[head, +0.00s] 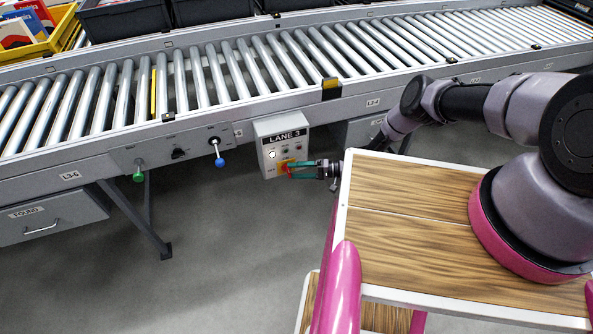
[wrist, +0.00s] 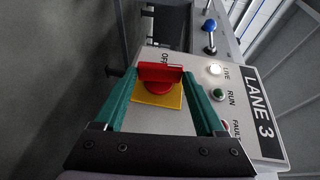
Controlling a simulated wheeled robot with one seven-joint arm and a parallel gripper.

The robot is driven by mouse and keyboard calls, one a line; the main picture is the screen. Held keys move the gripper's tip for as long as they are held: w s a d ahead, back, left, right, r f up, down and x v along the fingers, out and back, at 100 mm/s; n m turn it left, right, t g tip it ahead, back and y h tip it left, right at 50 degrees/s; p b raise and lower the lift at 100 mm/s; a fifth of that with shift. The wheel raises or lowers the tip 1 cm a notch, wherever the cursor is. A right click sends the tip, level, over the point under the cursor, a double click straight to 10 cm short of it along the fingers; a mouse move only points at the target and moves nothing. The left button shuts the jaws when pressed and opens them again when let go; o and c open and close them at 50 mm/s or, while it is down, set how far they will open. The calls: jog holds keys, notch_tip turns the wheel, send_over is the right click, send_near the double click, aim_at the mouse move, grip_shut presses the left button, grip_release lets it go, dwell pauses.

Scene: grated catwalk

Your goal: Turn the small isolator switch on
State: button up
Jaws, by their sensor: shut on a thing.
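The small isolator switch is a red handle (wrist: 160,74) on a yellow plate (wrist: 156,98), low on the grey LANE 3 box (wrist: 237,92). In the head view the yellow plate (head: 283,167) shows at the box's lower right. My gripper (wrist: 160,76) has teal fingers on both sides of the red handle and is shut on it. In the head view my gripper (head: 290,168) reaches in from the right and partly hides the switch. The handle's bar lies across between the fingertips, upright on the panel. An OFF label (wrist: 164,57) is beside the plate; no ON label is readable.
A white LIVE lamp (wrist: 215,69), green RUN button (wrist: 219,95) and FAULT lamp (wrist: 225,126) sit on the box. Left of it are a blue-knobbed lever (head: 220,162), a black knob (head: 178,153) and a green knob (head: 138,176). The roller conveyor (head: 250,70) runs above.

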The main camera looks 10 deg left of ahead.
jog(key=shift+s+f, duration=0.1)
jog(key=shift+s, duration=0.05)
jog(key=o, duration=1.3)
jog(key=d, duration=0.3)
jog(key=w+d, duration=0.1)
jog(key=d, duration=0.3)
jog(key=d+r, duration=0.1)
jog(key=d, duration=0.2)
jog(key=shift+w+d+r, duration=0.1)
jog(key=shift+w+d, duration=0.2)
jog(key=shift+w, duration=0.1)
